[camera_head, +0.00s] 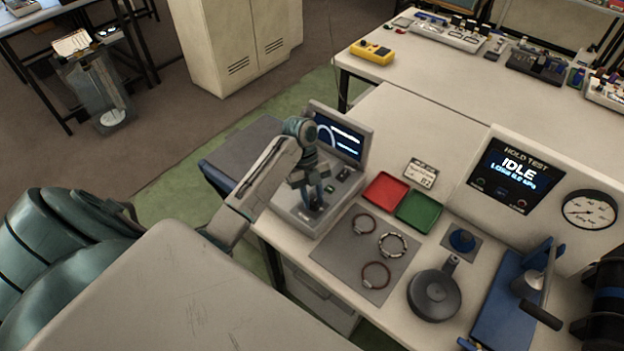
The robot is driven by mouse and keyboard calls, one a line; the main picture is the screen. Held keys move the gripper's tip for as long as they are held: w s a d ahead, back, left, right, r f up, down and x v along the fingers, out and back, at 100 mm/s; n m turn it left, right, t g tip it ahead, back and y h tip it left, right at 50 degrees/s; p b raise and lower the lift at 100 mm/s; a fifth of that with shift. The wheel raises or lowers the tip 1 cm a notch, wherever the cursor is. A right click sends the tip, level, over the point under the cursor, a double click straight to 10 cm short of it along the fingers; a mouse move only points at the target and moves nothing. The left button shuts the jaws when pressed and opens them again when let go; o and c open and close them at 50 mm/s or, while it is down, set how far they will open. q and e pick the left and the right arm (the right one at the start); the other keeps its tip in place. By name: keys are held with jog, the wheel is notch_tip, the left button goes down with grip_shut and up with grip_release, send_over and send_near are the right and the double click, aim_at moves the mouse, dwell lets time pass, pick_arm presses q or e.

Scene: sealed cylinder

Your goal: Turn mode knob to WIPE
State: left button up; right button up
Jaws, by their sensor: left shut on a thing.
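A grey instrument (296,217) with an upright lit screen (341,137) stands at the left end of the workbench. My left gripper (315,203) reaches down over its control deck, fingers pointing down. It is shut on what looks like the mode knob, a small dark part mostly hidden between the fingers. The knob's pointer and markings, including WIPE, are too small or covered to read. My right gripper is not in view.
Right of the instrument are a red tray (385,190), a green tray (419,209) and a grey mat (350,262) with three rings. A round dark tool (434,294) and a blue clamp fixture (505,312) stand farther right. A panel reads "HOLD TEST IDLE" (516,176).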

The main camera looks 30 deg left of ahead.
pick_arm(q)
jog(key=shift+w+r+m+g+p, duration=0.1)
jog(key=shift+m+g+p, duration=0.2)
jog(key=shift+m+p, duration=0.4)
jog(key=o, duration=1)
